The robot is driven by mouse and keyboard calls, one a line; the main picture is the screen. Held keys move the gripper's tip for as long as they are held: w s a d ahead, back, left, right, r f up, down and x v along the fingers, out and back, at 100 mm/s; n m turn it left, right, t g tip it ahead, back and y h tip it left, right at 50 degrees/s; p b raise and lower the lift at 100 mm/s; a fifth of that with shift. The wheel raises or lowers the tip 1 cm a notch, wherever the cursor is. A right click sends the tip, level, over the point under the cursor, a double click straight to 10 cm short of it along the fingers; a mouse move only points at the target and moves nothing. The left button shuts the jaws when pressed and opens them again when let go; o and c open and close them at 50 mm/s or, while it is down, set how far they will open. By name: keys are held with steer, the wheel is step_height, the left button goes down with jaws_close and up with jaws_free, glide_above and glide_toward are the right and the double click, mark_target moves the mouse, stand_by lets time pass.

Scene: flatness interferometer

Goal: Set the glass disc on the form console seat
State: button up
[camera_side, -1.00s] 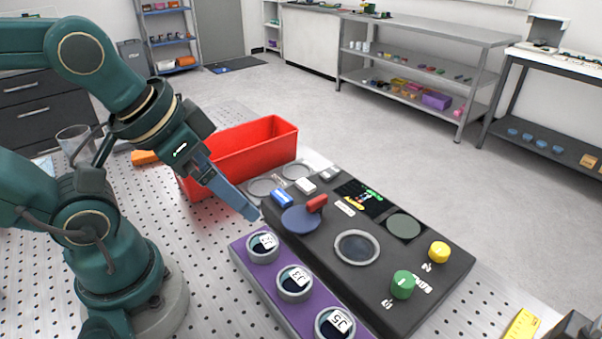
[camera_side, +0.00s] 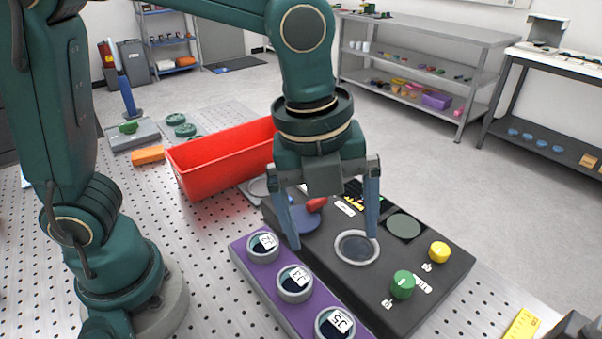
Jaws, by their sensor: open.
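My gripper (camera_side: 334,241) is open and points down over the dark console (camera_side: 330,265). One finger hangs over the console's left edge and the other beside the ring seat (camera_side: 357,247). A purple rack (camera_side: 268,285) in front has three ringed cups with dark contents and white labels, including J3 (camera_side: 295,280) and J5 (camera_side: 335,324). I cannot tell which item is the glass disc. A blue disc (camera_side: 304,218) on the console is partly hidden by my gripper.
The console carries a red handle (camera_side: 316,204), a dark green round window (camera_side: 404,227), a green knob (camera_side: 403,284) and a yellow knob (camera_side: 438,252). A red bin (camera_side: 220,160) stands behind left. An orange block (camera_side: 147,156) lies left of it. A yellow ruler (camera_side: 522,325) lies at front right.

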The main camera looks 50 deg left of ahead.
mark_target(335, 323)
steer(key=d+f+m, duration=0.1)
steer(key=s+d+f+m+g, duration=0.1)
steer(key=d+f, duration=0.1)
steer(key=s+d+f+m+y, duration=0.1)
steer(key=d+f, duration=0.1)
steer(key=shift+s+f+g, duration=0.25)
steer(key=shift+g, duration=0.15)
steer(key=shift+s+f, duration=0.1)
steer(key=shift+f, duration=2.45)
jaws_close()
steer(key=shift+r, duration=0.1)
